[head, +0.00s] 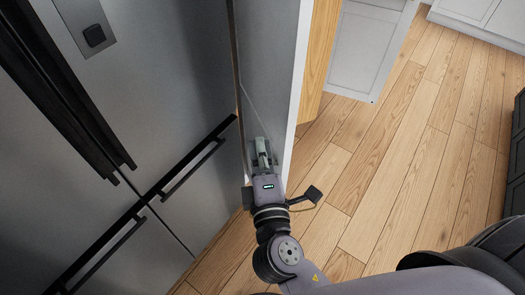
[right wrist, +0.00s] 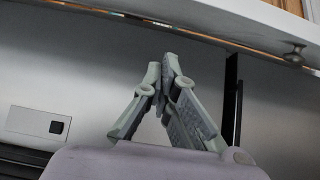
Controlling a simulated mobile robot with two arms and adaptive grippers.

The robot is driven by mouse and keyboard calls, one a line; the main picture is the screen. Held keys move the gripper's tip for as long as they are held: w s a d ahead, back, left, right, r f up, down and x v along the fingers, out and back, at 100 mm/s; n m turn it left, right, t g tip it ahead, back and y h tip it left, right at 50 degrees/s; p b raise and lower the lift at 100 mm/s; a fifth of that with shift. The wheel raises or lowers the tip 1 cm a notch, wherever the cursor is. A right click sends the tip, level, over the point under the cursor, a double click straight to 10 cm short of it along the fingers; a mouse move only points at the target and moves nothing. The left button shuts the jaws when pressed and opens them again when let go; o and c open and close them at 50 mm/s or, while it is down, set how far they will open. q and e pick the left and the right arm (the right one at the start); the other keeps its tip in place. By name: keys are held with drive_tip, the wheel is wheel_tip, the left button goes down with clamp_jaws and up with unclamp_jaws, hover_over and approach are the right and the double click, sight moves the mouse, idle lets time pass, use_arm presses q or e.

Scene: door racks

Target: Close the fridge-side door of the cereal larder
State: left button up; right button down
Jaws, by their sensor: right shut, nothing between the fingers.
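The fridge-side door (head: 270,70) of the larder stands open beside the steel fridge, its white edge facing me. In the right wrist view the white panel (right wrist: 235,17) with a small round knob (right wrist: 295,53) crosses the top. My right gripper (head: 262,148) is shut and empty, in the narrow gap between this door and the fridge front. Its fingertips (right wrist: 168,65) meet just below the panel in the wrist view; whether they touch it I cannot tell. My left gripper is not in view.
The fridge (head: 190,70) with long black handles (head: 75,90) fills the left. Oak (head: 319,60) shows just right of the door's edge. Another white panelled door (head: 365,50) stands further right. The wooden floor (head: 400,150) is clear; a dark unit (head: 516,160) stands at the right edge.

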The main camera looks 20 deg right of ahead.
drive_tip(key=w+d+p, duration=0.2)
drive_tip(key=w+d, duration=0.2)
drive_tip(key=w, duration=0.2)
drive_tip(key=shift+w+d, duration=0.2)
drive_tip(key=shift+d, duration=0.15)
drive_tip(key=shift+d, duration=0.1)
